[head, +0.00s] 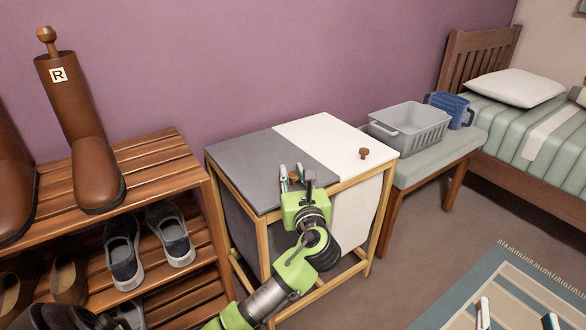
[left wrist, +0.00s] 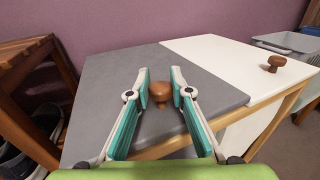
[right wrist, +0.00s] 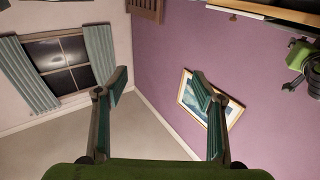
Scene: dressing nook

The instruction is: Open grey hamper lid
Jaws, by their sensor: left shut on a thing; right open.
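The grey hamper lid (head: 255,165) lies flat on the left half of a wood-framed double hamper (head: 262,240). Its round brown knob (left wrist: 159,92) sits between the fingers of my left gripper (head: 291,175), near the front edge. My left gripper (left wrist: 160,90) is shut on this knob.
The white lid (head: 325,140) with its own knob (head: 364,153) lies flat beside the grey one. A shoe rack (head: 150,160) with boots stands close at the left. A bench (head: 440,160) holds a grey basket (head: 410,127) and a blue container (head: 455,110) at the right.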

